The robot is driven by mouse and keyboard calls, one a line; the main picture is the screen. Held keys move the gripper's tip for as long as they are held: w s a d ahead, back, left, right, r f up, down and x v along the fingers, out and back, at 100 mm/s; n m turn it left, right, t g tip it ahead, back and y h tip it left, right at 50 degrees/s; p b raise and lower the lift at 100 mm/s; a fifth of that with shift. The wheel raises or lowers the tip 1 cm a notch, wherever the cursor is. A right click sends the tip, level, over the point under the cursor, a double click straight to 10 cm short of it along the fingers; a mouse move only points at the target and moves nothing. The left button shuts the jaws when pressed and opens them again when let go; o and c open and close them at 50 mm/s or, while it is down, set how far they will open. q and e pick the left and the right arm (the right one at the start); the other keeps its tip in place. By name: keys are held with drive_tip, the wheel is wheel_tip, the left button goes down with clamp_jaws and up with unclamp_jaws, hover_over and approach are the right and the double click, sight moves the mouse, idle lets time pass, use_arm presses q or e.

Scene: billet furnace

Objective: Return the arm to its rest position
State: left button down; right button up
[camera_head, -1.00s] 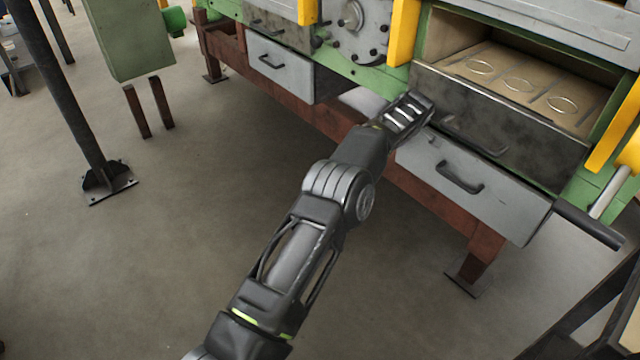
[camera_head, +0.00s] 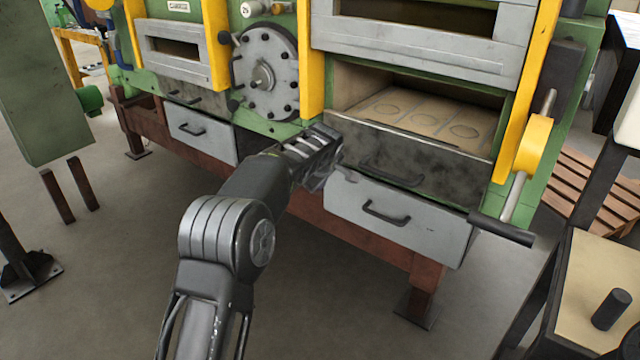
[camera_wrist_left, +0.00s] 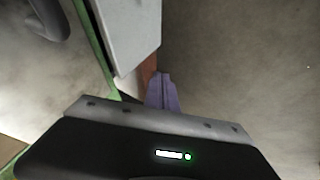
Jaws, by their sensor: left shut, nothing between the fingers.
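My left arm comes in from the bottom left of the head view. Its gripper (camera_head: 326,172) is beside the left end of the furnace's dark lower door (camera_head: 400,150), near the handles. Its fingertips are hard to make out there, and I cannot tell whether it touches the door. In the left wrist view the fingers (camera_wrist_left: 162,92) are together and empty, with a grey panel edge and the floor beyond. My right gripper is not in view.
The green furnace has a round bolted cover (camera_head: 264,75) and an open chamber with ring marks on its floor (camera_head: 425,112). A grey drawer (camera_head: 395,212) is below. A table (camera_head: 600,290) stands at right, with a wooden pallet (camera_head: 575,190) behind. Floor is clear at lower middle.

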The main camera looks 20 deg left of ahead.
use_arm(q)
drive_tip(key=shift+r, duration=0.1)
idle(0.4)
drive_tip(key=s+d+f+m+h, duration=0.2)
drive_tip(key=d+f+m, duration=0.35)
drive_tip(key=f, duration=0.25)
drive_tip(key=s+d+f+m+h, duration=0.2)
drive_tip(key=s+d+f+m, duration=0.15)
drive_tip(key=d+f, duration=0.35)
drive_tip(key=s+d+f+m+g+h, duration=0.1)
drive_tip(key=s+d+f+m, duration=0.15)
drive_tip(key=s+f, duration=0.65)
drive_tip(key=s+d+f+m+g+h, duration=0.1)
drive_tip(key=s+d+f, duration=0.2)
drive_tip(key=s+f, duration=0.65)
drive_tip(key=s+d+f+g+h, duration=0.1)
drive_tip(key=s+d+g, duration=0.1)
drive_tip(key=s, duration=1.1)
drive_tip(key=s+d+f+g, duration=0.2)
drive_tip(key=s, duration=1)
wheel_tip(320, 180, up, 14)
drive_tip(key=p, duration=1.3)
drive_tip(key=shift+a+n, duration=0.3)
drive_tip(key=shift+n, duration=0.15)
